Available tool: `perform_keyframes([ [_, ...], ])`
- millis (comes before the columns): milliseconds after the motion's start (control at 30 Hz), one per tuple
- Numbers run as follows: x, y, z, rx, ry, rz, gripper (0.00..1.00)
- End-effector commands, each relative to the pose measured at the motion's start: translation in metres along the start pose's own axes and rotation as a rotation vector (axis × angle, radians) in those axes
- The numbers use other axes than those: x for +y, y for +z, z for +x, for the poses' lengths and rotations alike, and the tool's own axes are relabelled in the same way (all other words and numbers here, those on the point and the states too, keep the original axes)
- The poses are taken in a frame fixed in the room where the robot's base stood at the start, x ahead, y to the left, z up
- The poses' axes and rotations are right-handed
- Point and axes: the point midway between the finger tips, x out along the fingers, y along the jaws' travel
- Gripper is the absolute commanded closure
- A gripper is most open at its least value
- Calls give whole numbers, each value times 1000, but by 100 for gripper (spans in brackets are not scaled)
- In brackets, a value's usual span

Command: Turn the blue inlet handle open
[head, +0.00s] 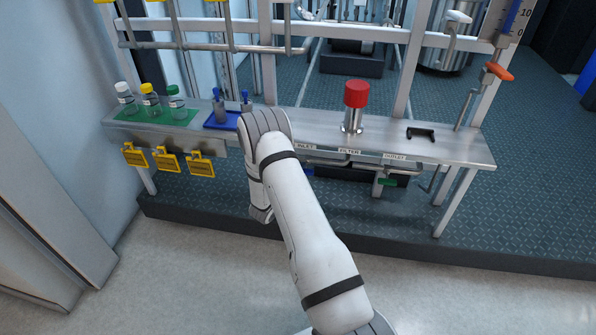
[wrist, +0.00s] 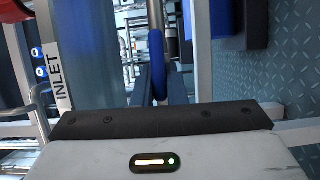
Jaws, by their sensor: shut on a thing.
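The blue inlet handle (wrist: 156,55) shows in the middle of the wrist view as a narrow blue bar hanging from a metal pipe. My gripper (wrist: 159,88) is shut on it, with a dark finger on each side of its lower part. The INLET label (wrist: 63,80) is to the left in the wrist view. In the head view my arm hides the gripper and most of the area below the INLET label (head: 305,147). How far the handle is turned cannot be told.
The bench (head: 450,150) carries a red-capped filter (head: 356,100), a black bracket (head: 421,134), a blue tray (head: 222,126) and several capped bottles (head: 151,103). Yellow tags (head: 167,160) hang from its front edge. A green handle (head: 387,182) is below the OUTLET label. Floor in front is clear.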

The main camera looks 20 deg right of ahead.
Motion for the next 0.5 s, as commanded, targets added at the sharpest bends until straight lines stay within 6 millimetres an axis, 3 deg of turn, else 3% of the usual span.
perform_keyframes([
  [500,2,-3,0,7,17,-29,100],
])
